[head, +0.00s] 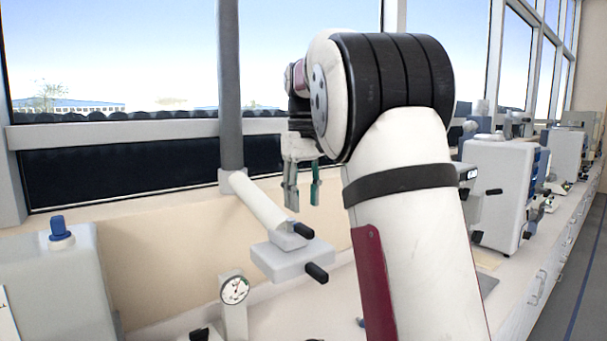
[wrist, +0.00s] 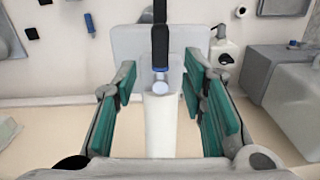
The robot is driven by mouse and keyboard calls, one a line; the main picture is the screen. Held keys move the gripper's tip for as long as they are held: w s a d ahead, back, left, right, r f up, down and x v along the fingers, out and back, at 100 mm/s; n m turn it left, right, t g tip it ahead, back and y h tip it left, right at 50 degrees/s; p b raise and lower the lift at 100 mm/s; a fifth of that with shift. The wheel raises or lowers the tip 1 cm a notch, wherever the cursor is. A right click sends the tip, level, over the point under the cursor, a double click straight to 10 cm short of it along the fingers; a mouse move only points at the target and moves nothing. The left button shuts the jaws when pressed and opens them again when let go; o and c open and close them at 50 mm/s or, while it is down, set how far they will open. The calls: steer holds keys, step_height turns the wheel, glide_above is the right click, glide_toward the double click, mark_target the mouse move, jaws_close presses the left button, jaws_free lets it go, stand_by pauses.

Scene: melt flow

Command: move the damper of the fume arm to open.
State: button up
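The fume arm comes off a dark vertical pipe (head: 230,85) as a white slanting tube (head: 262,205) that ends in a pale box-like hood (head: 285,262). A black lever (head: 303,230), which looks like the damper's, sits at the tube's lower end; a second black handle (head: 316,272) sticks out of the hood. In the wrist view the black lever (wrist: 160,45) points away from me, beyond the white tube (wrist: 160,125). My gripper (head: 303,190) is open above the lever, its green-padded fingers (wrist: 165,110) spread left and right of the tube. I see no contact.
A gauge (head: 235,290) stands on the bench below the hood. A grey machine with a blue knob (head: 62,230) is at the left. White instruments (head: 500,185) line the bench at the right. Windows rise behind. In the wrist view a grey machine (wrist: 295,90) stands at the right.

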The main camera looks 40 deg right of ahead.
mark_target(304, 226)
step_height(304, 226, up, 6)
stand_by(0.4)
steer(key=shift+r, duration=0.1)
stand_by(0.6)
